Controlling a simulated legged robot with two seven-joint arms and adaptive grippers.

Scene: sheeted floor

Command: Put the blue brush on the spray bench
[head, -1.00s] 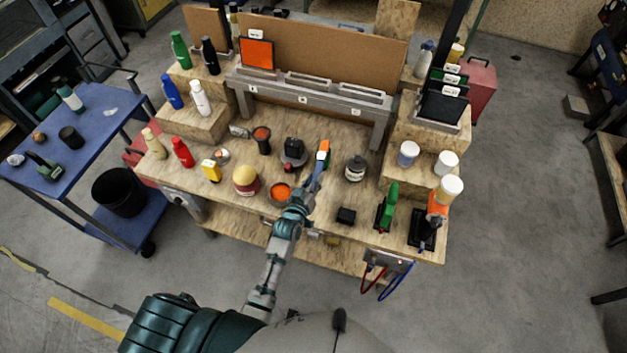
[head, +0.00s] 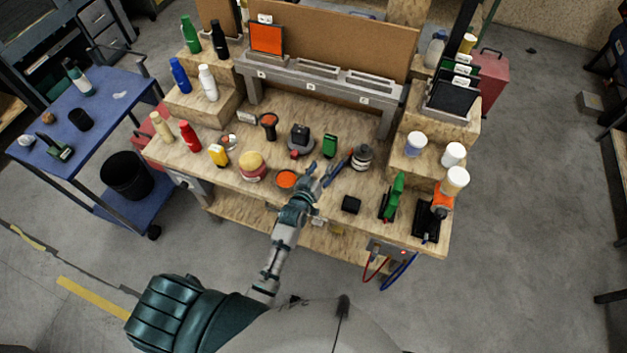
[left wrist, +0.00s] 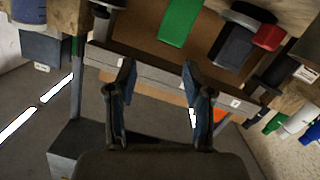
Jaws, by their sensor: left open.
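I cannot make out a blue brush in either view. The wooden workbench (head: 250,112), with spray-type bottles on its left steps, fills the middle of the head view; I cannot tell if it is the spray bench. My left gripper (head: 322,170) is open over its front part, its blue fingers spread between the orange bowl and a dark jar (head: 361,157). A green block (head: 330,145) stands just beyond the fingertips. In the left wrist view the fingers (left wrist: 158,85) are apart with nothing between them, and the green block (left wrist: 180,20) shows beyond. My right gripper is not in view.
An orange bowl (head: 287,179) and a yellow-topped jar (head: 252,165) are left of the gripper. A grey rack (head: 310,82) stands behind. A blue cart (head: 98,98) is at the left.

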